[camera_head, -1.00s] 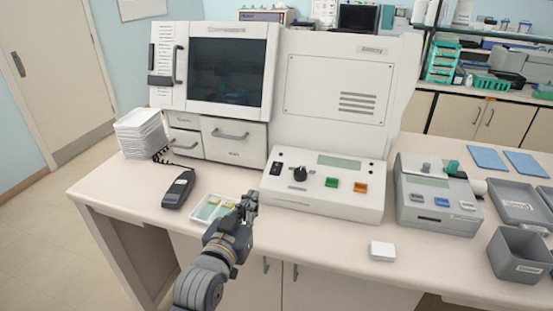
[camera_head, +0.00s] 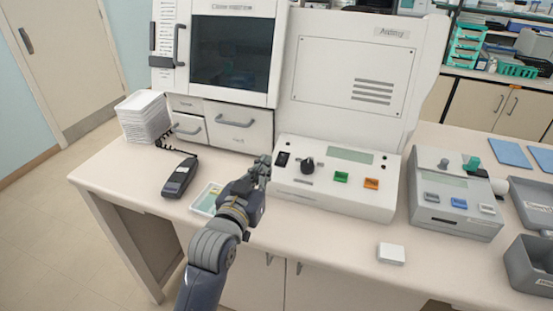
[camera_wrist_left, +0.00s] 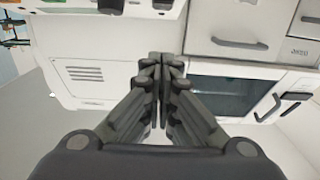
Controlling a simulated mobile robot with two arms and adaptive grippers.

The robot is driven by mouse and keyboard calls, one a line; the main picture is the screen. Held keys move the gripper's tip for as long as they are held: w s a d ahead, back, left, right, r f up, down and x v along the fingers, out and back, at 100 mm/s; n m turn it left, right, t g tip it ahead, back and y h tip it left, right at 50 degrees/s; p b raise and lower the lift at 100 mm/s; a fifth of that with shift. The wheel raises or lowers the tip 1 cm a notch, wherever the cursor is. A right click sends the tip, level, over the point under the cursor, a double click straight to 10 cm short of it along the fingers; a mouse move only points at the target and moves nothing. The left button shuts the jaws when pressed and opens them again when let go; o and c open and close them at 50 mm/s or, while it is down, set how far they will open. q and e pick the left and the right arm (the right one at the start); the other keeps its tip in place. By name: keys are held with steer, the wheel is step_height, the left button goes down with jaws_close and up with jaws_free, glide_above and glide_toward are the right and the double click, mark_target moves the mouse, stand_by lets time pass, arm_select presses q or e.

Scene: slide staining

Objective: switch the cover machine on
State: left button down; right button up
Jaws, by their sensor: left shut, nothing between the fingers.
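The cover machine (camera_head: 345,75) is a large white unit with a dark window at its left and a sloped control panel (camera_head: 325,200) in front. The panel carries a black rocker switch (camera_head: 283,159), a black knob (camera_head: 307,166), a green button (camera_head: 341,177), an orange button (camera_head: 371,183) and a grey display. My left gripper (camera_head: 263,166) is shut and empty, just left of the panel's left end, near the rocker switch. In the left wrist view its closed fingers (camera_wrist_left: 161,72) point at the machine, seen upside down. My right gripper is not in view.
A black handset (camera_head: 180,178) and a small tray with slides (camera_head: 205,199) are left of the panel, the tray partly behind my arm. A stack of white trays (camera_head: 143,117) stands at the left. A grey device (camera_head: 455,200) is right of the panel; a white block (camera_head: 391,253) lies in front.

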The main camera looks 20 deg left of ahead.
mark_target(282, 158)
arm_select(q)
steer(key=w+p, duration=0.2)
steer(key=w, duration=0.6)
steer(key=shift+w+d, duration=0.15)
steer(key=shift+w, duration=0.05)
step_height(282, 158, down, 3)
steer(key=shift+w+r, duration=0.15)
steer(key=shift+r, duration=0.05)
steer(key=shift+w+f, duration=0.1)
steer(key=shift+f, duration=0.6)
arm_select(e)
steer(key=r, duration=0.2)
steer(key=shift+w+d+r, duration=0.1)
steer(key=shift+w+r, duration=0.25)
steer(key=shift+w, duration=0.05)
arm_select(q)
steer(key=shift+f, duration=0.1)
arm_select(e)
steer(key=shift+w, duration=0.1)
